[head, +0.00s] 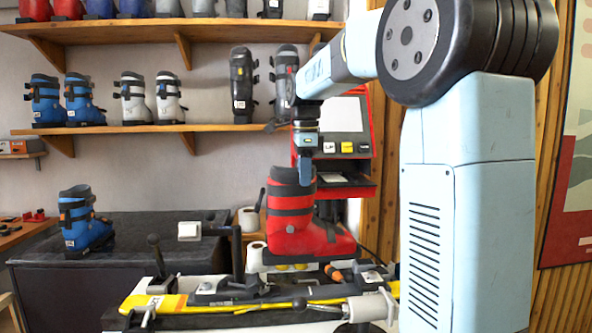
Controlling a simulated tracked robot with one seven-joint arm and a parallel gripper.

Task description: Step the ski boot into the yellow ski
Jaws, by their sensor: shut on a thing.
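A red ski boot (300,222) with dark straps hangs upright in the middle of the head view, its toe to the right. My gripper (306,178) reaches down from above and is shut on the top of the boot's cuff. The yellow ski (170,303) lies lengthwise across the bench at the bottom of the view, with dark binding parts (225,290) on it. The boot shows above the ski, and its sole looks clear of the binding. The far fingertip is hidden by the cuff.
A blue boot (82,222) stands on the dark counter (140,223) at left. A black lever (155,255) rises at the bench's left end. A red machine with a screen (341,117) stands behind the boot. Wall shelves (210,128) hold several boots. A screwdriver-like orange handle (333,272) lies near the toe.

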